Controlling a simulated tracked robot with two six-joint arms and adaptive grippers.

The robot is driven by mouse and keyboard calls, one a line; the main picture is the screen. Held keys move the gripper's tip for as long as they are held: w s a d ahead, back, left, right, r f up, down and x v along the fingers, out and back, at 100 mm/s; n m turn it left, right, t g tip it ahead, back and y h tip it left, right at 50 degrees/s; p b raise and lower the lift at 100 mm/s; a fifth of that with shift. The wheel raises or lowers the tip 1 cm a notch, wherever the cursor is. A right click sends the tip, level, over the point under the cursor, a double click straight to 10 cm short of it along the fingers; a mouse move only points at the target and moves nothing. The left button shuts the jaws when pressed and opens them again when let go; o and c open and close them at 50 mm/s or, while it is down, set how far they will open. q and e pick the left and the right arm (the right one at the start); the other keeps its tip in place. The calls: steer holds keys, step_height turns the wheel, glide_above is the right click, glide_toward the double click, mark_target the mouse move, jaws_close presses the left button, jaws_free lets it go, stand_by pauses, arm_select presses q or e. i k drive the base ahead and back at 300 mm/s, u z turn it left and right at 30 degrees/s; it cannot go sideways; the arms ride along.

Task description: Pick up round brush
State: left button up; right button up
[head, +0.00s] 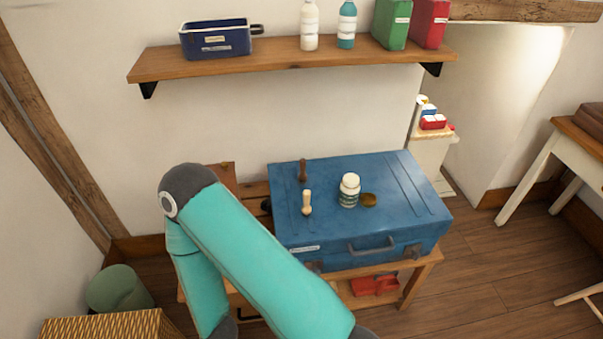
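Several small things stand or lie on a blue case (410,212). A dark brown wooden-handled piece (303,170) is toward the back left of its lid. A pale wooden-handled piece (307,202) is in front of it. Either could be the round brush; their lower ends are too small to tell. To their right are a white-capped jar (349,190) and a small flat brownish-gold round thing (369,200). A teal arm of mine crosses in front, left of these pieces and apart from them. Neither of my grippers shows.
The case rests on a low wooden bench (425,263); a red thing (374,285) is below. A wall shelf (290,58) with a blue bin, bottles and boxes is above. A green bin (115,289) and a woven basket (108,326) are at lower left.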

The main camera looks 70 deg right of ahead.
mark_target(303, 177)
steer(key=z, duration=0.05)
steer(key=i, duration=0.2)
steer(key=z, duration=2.95)
